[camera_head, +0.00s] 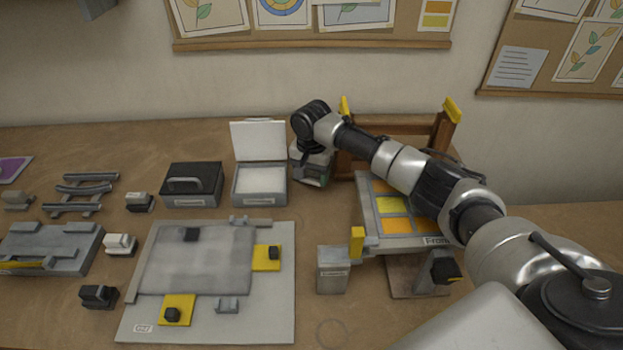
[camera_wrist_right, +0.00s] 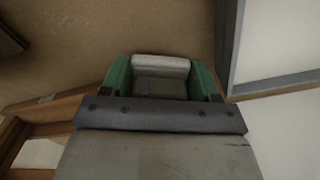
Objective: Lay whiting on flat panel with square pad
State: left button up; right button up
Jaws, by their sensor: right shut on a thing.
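The flat panel (camera_head: 200,262) is a grey, blotchy sheet lying on a pale board, held at its edges by yellow-based clamps. My left gripper is not in view.
The open box (camera_head: 260,198) holds a white fill, its lid raised. A black handled case (camera_head: 192,184) stands left of it. Small blocks (camera_head: 120,243) stand left of the panel. A frame with coloured panes (camera_head: 398,242) is at right, a wooden rack (camera_head: 400,126) behind.

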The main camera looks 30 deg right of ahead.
notch_tip(320, 180, down, 2)
jog(key=shift+f, duration=0.1)
jog(key=shift+f, duration=0.1)
jog(key=o, duration=0.9)
notch_tip(320, 180, up, 12)
jog(key=shift+r+b, duration=0.1)
jog(key=shift+b, duration=0.65)
jog(key=shift+r, duration=0.1)
